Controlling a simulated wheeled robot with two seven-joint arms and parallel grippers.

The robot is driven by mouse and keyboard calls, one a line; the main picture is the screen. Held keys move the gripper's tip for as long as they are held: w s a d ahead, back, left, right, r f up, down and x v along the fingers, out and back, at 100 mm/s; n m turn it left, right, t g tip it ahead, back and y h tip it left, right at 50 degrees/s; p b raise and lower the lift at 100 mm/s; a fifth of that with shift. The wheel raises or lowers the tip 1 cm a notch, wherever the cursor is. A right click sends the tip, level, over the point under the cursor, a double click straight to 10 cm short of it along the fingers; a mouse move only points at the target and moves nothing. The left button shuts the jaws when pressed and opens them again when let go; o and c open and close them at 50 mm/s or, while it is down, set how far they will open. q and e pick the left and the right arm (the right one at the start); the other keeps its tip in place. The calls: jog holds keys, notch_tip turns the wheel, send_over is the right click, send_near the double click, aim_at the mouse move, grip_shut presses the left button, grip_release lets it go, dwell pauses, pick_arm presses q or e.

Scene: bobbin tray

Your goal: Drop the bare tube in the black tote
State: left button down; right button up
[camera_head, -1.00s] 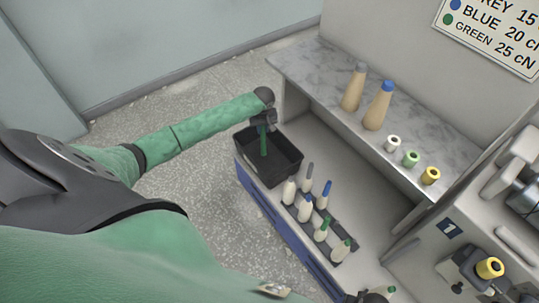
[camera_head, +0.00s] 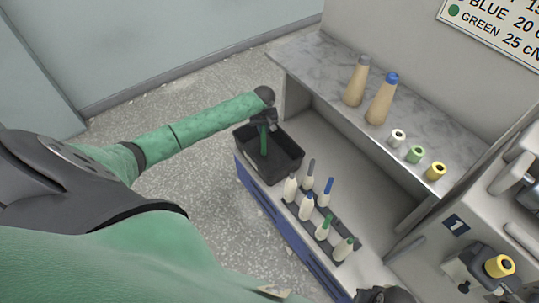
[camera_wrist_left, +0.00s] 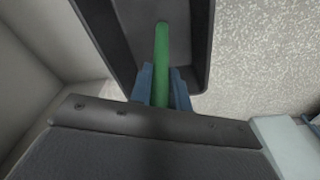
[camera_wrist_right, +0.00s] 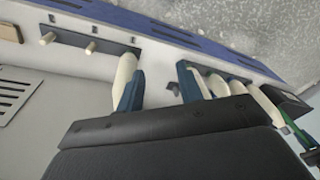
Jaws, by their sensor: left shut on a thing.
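The bare tube (camera_head: 263,142) is a slim green stick. My left gripper (camera_head: 264,122) is shut on its upper end and holds it upright inside the outline of the black tote (camera_head: 290,165). In the left wrist view the green tube (camera_wrist_left: 161,50) stands between the two blue fingers (camera_wrist_left: 162,88), with the tote's dark wall (camera_wrist_left: 203,60) around it. I cannot tell whether its lower end touches the tote floor. My right gripper (camera_wrist_right: 158,92) is open, its fingers apart with nothing between them; its body shows at the bottom edge of the head view.
Several pale bobbins with coloured tips stand in a dark rack (camera_head: 348,232) right of the tote. Two tall cones (camera_head: 380,103) and three small spools (camera_head: 415,155) stand on the marble shelf (camera_head: 320,65). A machine (camera_head: 480,235) stands at right.

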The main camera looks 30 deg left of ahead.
aim_at(263, 133)
pick_arm(q)
jog(key=shift+f+b, duration=0.65)
jog(key=shift+b, duration=0.05)
pick_arm(e)
notch_tip(263, 133, up, 6)
jog(key=s, duration=0.2)
pick_arm(q)
jog(key=shift+f+b, duration=0.7)
jog(key=shift+b, duration=0.25)
jog(key=shift+f+b, duration=0.2)
jog(key=shift+b, duration=0.1)
pick_arm(e)
jog(key=shift+t+y, duration=0.4)
jog(key=shift+t, duration=0.1)
jog(key=shift+w+a+f, duration=0.3)
jog(key=shift+a+f, duration=0.2)
jog(key=shift+f, duration=0.15)
jog(key=shift+w+a+f, duration=0.35)
jog(key=shift+a+f, duration=0.1)
jog(key=shift+f, duration=0.25)
jog(key=shift+w+a+f, duration=0.3)
jog(key=shift+a+f, duration=0.2)
jog(key=shift+f, duration=0.15)
pick_arm(q)
jog(key=c, duration=1.2)
grip_release()
jog(key=shift+c, duration=0.2)
jog(key=shift+r, duration=0.1)
